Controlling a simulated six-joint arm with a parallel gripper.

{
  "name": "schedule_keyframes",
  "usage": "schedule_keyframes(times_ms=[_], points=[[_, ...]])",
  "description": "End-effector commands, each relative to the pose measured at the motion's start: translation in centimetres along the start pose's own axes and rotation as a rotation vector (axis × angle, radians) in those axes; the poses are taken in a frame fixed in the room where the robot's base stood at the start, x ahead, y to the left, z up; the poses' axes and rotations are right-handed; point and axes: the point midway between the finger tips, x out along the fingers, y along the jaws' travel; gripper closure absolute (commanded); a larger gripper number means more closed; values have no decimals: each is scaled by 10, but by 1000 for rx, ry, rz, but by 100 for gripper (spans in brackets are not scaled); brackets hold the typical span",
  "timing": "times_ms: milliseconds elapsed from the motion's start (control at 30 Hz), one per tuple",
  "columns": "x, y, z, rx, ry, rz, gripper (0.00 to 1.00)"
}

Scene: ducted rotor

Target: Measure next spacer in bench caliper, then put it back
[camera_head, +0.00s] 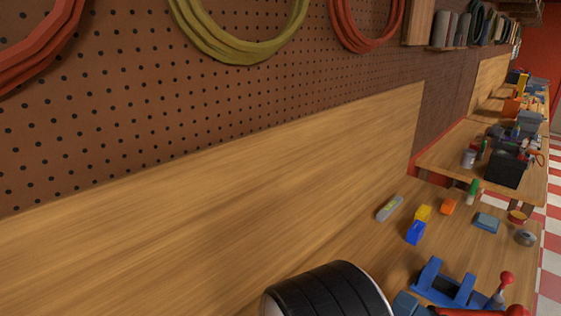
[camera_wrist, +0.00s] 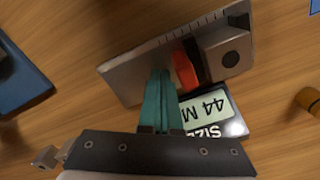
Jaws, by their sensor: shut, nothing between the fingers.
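The bench caliper (camera_wrist: 135,68) shows in the wrist view as a grey metal bar with a graduated edge and a black jaw part. An orange-red piece (camera_wrist: 184,70) sits against the black part; I cannot tell whether it is a spacer or part of the caliper. I cannot make out my gripper or the caliper in the head view.
In the head view, blue (camera_head: 415,232), yellow (camera_head: 423,212) and orange (camera_head: 448,206) blocks lie on the bench near a grey tool (camera_head: 390,208). A blue fixture (camera_head: 447,285) and a black ring (camera_head: 325,292) stand in front. A brass-coloured cylinder (camera_wrist: 308,100) lies right in the wrist view.

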Motion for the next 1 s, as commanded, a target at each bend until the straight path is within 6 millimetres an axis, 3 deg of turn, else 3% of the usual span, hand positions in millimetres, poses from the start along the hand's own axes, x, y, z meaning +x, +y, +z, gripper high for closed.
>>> schedule_keyframes(times_ms=[433,1000], points=[[-4,6,-4,-1,3,0,100],[-68,6,-5,-1,4,0,100]])
